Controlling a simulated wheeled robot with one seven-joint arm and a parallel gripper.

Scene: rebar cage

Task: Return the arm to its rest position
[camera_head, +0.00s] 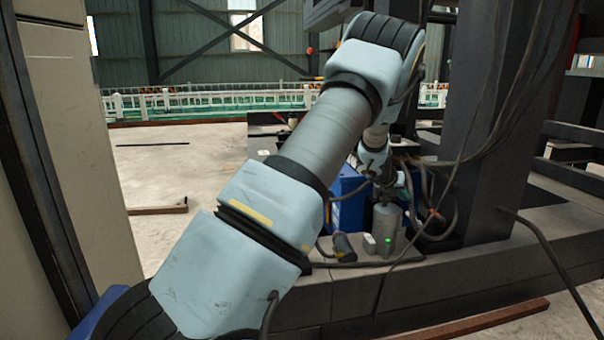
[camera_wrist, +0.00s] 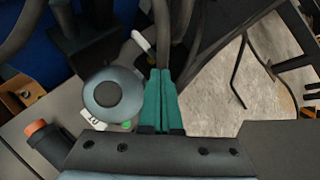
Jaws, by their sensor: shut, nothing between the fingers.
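My arm reaches from the lower left of the head view up to a bent elbow at the top, then down behind it. Its wrist end hangs over a blue machine and a grey cylinder (camera_head: 384,222). My gripper (camera_wrist: 161,88) shows in the wrist view as two green fingers pressed together, with nothing between them. I cannot make out the fingers in the head view. In the wrist view the cylinder (camera_wrist: 108,93) is seen from above, just left of the fingers and apparently apart from them.
The blue machine (camera_head: 348,188) and loose cables (camera_head: 437,215) crowd the wrist. A dark steel column (camera_head: 490,140) stands close on the right. Open floor (camera_head: 165,165) lies to the left, beyond a beige cabinet (camera_head: 75,130).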

